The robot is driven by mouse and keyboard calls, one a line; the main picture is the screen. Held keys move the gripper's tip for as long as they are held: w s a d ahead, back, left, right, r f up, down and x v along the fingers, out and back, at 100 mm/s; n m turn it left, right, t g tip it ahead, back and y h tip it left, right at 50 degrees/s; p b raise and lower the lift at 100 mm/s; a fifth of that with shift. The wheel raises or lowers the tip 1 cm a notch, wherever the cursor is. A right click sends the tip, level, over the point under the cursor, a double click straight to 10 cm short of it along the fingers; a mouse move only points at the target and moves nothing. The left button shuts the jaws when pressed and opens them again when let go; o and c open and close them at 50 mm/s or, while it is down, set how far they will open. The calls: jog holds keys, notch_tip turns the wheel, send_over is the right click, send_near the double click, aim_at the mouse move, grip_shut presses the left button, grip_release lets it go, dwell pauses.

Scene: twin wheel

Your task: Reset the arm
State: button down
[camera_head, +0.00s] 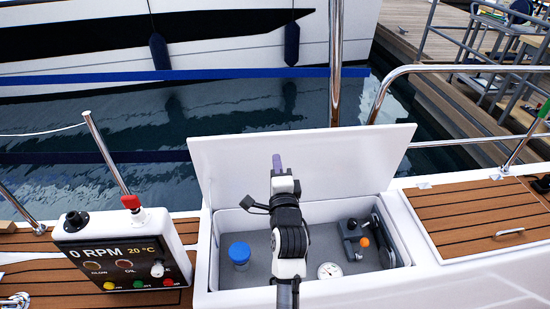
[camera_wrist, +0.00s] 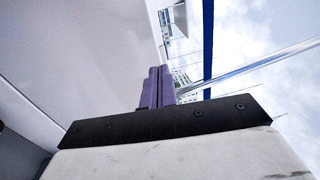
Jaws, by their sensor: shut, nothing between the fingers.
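My gripper (camera_head: 277,163) is at the end of my arm, which rises in the middle of the head view in front of the raised white lid. Its purple fingers point up and away. In the wrist view my gripper (camera_wrist: 157,88) shows its two purple fingers side by side, pressed together with nothing between them. The fingers are clear of the things in the open locker.
The open locker (camera_head: 225,218) holds a blue-capped jar (camera_head: 239,254), a round gauge (camera_head: 330,271) and a grey part with an orange knob (camera_head: 353,238). Its white lid (camera_head: 350,160) stands up behind. A control panel (camera_head: 120,255) stands left. Steel rails (camera_head: 336,60) rise behind.

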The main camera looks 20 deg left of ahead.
jog(key=shift+b+v, duration=0.7)
jog(key=shift+v, duration=2.25)
